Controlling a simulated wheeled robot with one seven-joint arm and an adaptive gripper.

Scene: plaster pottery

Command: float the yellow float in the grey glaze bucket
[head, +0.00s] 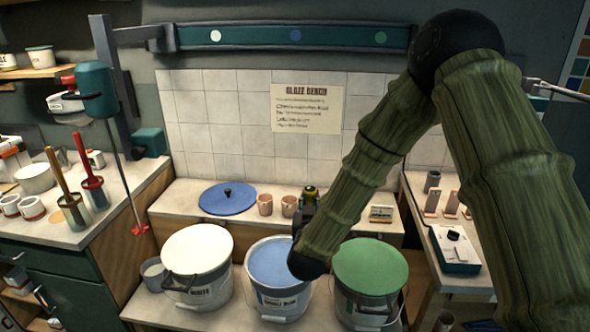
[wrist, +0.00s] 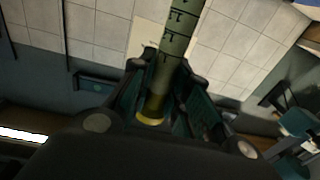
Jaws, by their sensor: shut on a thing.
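In the wrist view, a dark green stem with black tick marks and a yellow band at its lower end, seemingly the yellow float (wrist: 172,62), stands between the fingers of my gripper (wrist: 162,88). The fingers are shut on it. In the head view, my gripper (head: 305,212) is small and partly hidden by my forearm, above the back of the middle bucket. A yellow-green bit of the float (head: 310,191) shows at its tip. Three pale grey buckets stand in a row, with white (head: 197,248), blue (head: 270,262) and green (head: 370,266) tops. I cannot tell which is the grey glaze bucket.
A blue lid (head: 228,198) and pinkish cups (head: 265,205) lie on the ledge behind the buckets. A stand-mounted mixer (head: 97,92) hangs at the left, its shaft reaching down beside the white-topped bucket. A right-hand bench holds a white-topped device (head: 455,250).

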